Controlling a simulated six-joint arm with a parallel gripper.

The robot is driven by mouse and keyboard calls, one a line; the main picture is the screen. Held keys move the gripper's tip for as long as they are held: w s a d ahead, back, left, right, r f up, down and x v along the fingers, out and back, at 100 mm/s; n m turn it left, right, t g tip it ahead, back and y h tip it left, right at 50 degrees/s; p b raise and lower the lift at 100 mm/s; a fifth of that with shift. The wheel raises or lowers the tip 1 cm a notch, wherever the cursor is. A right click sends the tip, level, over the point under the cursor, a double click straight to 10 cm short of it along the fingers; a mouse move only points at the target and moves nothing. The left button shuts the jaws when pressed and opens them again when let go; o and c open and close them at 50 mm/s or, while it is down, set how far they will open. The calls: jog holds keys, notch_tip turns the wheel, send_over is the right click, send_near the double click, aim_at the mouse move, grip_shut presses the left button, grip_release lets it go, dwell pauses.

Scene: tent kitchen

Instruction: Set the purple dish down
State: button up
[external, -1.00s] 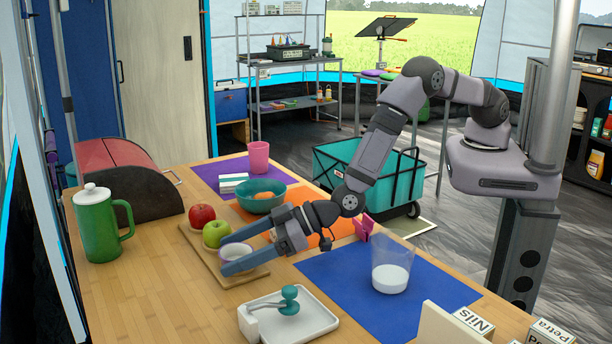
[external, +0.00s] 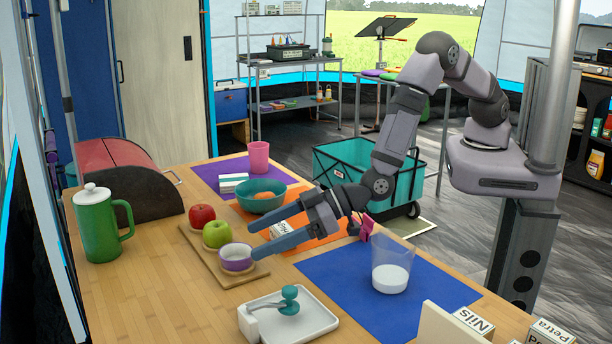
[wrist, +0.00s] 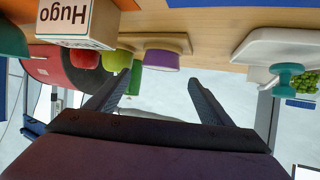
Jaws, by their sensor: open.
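The purple dish (external: 236,260), a small round bowl with a pale inside, stands upright on the wooden board (external: 212,262), at the board's near end beside a green apple. It also shows in the wrist view (wrist: 161,59), where the picture is upside down. My gripper (external: 254,240) is open and empty. Its two fingers are to the right of the dish and a little above it, apart from it. In the wrist view the fingers (wrist: 148,97) are spread with nothing between them.
A green apple (external: 217,234) and a red apple (external: 201,215) share the board. A teal bowl (external: 260,198) stands behind. A Hugo name block (wrist: 76,22) is close to my gripper. A white tray (external: 306,321) lies in front, and a clear cup (external: 391,267) stands on the blue mat.

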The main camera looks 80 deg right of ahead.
jog(key=shift+v, duration=2.75)
jog(key=s+d+m+g+h, duration=0.2)
jog(key=d+g, duration=0.4)
jog(key=d, duration=1.4)
jog(key=s+d+r+m+g+h, duration=0.2)
jog(key=s+d+g, duration=0.4)
jog(key=s+d, duration=1.3)
jog(key=shift+s+d+g+h, duration=0.3)
jog(key=shift+s+d+h, duration=0.05)
jog(key=shift+s+h, duration=0.15)
